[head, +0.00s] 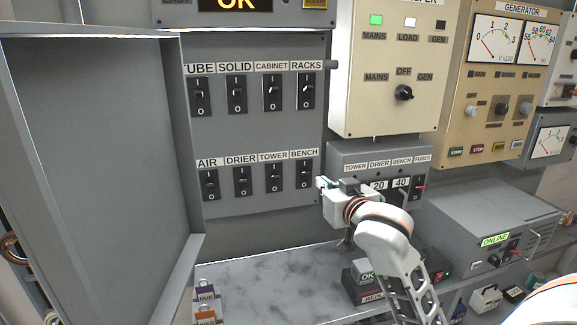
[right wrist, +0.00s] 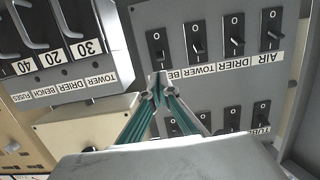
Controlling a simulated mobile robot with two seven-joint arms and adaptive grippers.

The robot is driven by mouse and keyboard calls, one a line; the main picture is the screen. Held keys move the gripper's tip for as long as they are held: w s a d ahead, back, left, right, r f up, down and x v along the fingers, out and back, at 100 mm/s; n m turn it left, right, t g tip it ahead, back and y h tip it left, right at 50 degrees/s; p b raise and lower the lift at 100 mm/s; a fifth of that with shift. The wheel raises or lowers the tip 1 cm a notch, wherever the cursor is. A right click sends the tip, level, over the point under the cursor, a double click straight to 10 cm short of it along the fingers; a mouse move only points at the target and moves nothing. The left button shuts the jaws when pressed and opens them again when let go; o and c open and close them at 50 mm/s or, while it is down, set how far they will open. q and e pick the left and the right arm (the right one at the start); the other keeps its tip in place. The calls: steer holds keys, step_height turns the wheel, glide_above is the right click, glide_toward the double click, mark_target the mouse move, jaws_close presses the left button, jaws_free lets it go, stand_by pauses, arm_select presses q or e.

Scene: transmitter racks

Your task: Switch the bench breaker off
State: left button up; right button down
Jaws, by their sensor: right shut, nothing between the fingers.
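The bench breaker (head: 304,175) is a black toggle at the right end of the lower row on the grey breaker panel (head: 257,134), with a BENCH label above it. Its lever is too small to tell which way it is set. In the right wrist view the bench breaker (right wrist: 157,46) shows upside down, its label partly covered by my fingers. My right gripper (head: 322,184) is shut and empty, just right of and slightly below the bench breaker. Its green fingers (right wrist: 156,82) point at the panel; contact cannot be told. My left gripper is out of view.
The cabinet's open door (head: 98,150) stands at the left. The tower breaker (head: 273,177) is close beside the bench one. A fuse box (head: 345,152) sits right behind my right gripper.

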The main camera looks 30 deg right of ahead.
mark_target(306, 173)
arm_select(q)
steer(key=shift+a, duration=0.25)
arm_select(e)
steer(key=shift+w+r, duration=0.1)
steer(key=shift+r, duration=0.5)
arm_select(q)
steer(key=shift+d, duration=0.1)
arm_select(e)
steer(key=x, duration=1)
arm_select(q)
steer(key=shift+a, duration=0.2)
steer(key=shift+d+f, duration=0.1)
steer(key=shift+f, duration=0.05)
arm_select(e)
steer(key=shift+a+f, duration=0.1)
